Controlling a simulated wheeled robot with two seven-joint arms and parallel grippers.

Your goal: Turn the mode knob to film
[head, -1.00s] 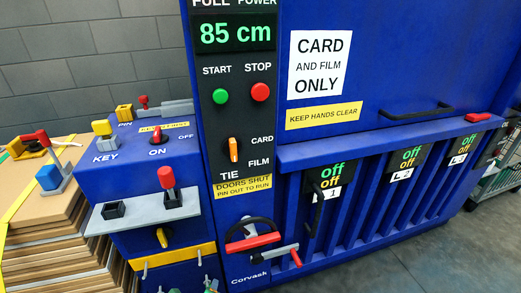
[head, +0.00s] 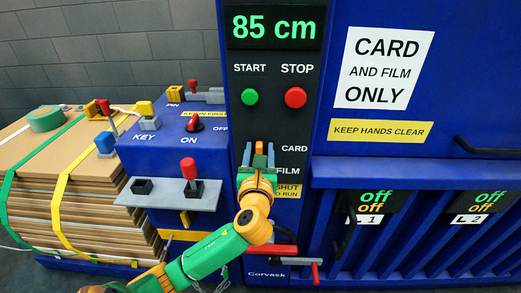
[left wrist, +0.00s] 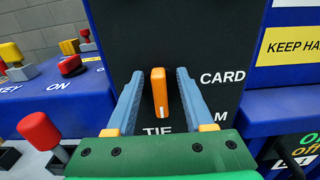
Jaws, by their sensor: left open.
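The mode knob (head: 259,147) is an orange bar on the black control panel, beside the CARD and FILM labels. In the left wrist view the knob (left wrist: 159,90) stands nearly upright, with a white mark at its lower end, pointing down toward the TIE label. My left gripper (head: 259,156) is at the panel with its fingers open, one on each side of the knob. In the left wrist view a gap shows between the knob and each finger of the gripper (left wrist: 160,76). The gripper partly hides the FILM and TIE labels. My right gripper is not in view.
A green START button (head: 249,97) and a red STOP button (head: 295,98) sit above the knob. A shelf with a red-topped lever (head: 188,168) juts out at left. A red-handled lever (head: 270,249) is below. Strapped cardboard (head: 95,215) stands at far left.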

